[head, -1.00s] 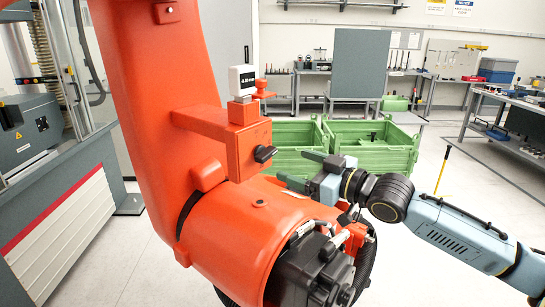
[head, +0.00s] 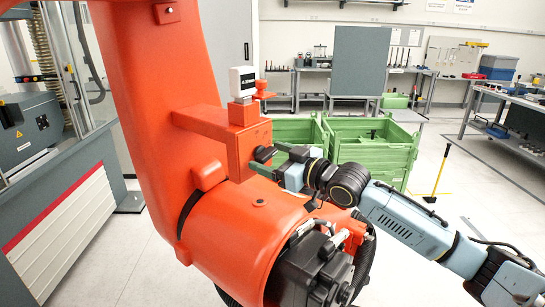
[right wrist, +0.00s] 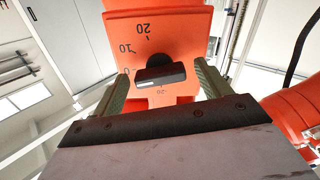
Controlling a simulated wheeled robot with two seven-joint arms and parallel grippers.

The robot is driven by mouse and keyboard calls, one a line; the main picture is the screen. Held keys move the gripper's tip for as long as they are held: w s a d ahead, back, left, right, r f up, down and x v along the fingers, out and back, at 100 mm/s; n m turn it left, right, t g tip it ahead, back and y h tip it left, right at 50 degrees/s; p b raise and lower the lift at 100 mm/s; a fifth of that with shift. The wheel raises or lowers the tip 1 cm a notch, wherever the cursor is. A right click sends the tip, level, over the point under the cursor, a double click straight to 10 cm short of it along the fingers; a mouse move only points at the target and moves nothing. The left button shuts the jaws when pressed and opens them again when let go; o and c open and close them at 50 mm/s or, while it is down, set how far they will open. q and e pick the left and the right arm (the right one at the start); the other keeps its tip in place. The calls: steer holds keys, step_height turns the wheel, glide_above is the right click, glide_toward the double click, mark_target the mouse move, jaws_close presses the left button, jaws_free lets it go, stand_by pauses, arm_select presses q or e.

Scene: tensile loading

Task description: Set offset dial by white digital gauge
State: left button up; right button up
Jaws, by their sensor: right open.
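The white digital gauge (head: 242,81) stands on top of the orange box on the orange robot arm; its small dark display is too small to read surely. The black offset dial (head: 264,154) is on the box's right face. My left gripper is not in view.
The large orange arm (head: 160,110) fills the left and centre. Green crates (head: 372,145) stand on the floor behind my right arm. A grey machine (head: 35,125) is at the left, and workbenches (head: 508,110) line the back and right.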

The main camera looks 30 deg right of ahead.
steer(key=c, duration=1)
steer(key=shift+n, duration=0.3)
steer(key=n+p, duration=0.1)
steer(key=n, duration=0.3)
steer(key=shift+r, duration=0.1)
steer(key=shift+n+p, duration=0.65)
steer(key=shift+n, duration=0.95)
steer(key=o, duration=1)
